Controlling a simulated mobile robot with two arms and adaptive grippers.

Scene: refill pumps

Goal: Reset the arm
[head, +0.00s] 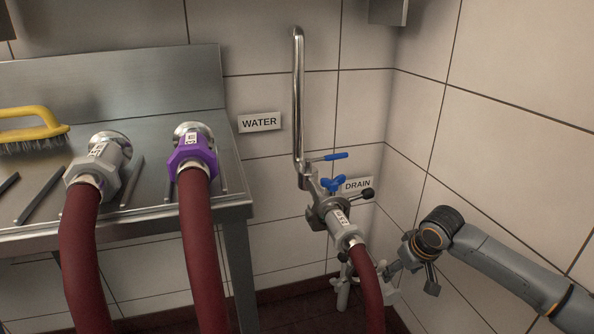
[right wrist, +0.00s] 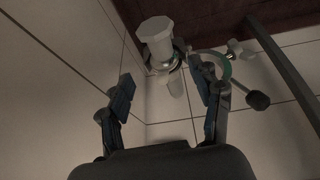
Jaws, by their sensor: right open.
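My right arm (head: 495,262) reaches in from the right edge in the head view. Its gripper (head: 402,264) is low by the tiled corner, just right of the red hose under the drain pipework. In the right wrist view the gripper's two dark fingers (right wrist: 163,92) stand apart with nothing held between them. A pale pipe end (right wrist: 157,38) and a valve lever with a dark knob (right wrist: 257,100) show beyond the fingertips. I cannot tell whether the fingers touch any pipework. My left gripper is not in view.
A red hose with a grey coupling (head: 342,228) hangs from the drain valve with blue handles (head: 333,184). A steel bench (head: 226,180) at left carries a grey coupling (head: 97,165), a purple coupling (head: 190,150) and a yellow brush (head: 32,122). Tiled walls close the corner.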

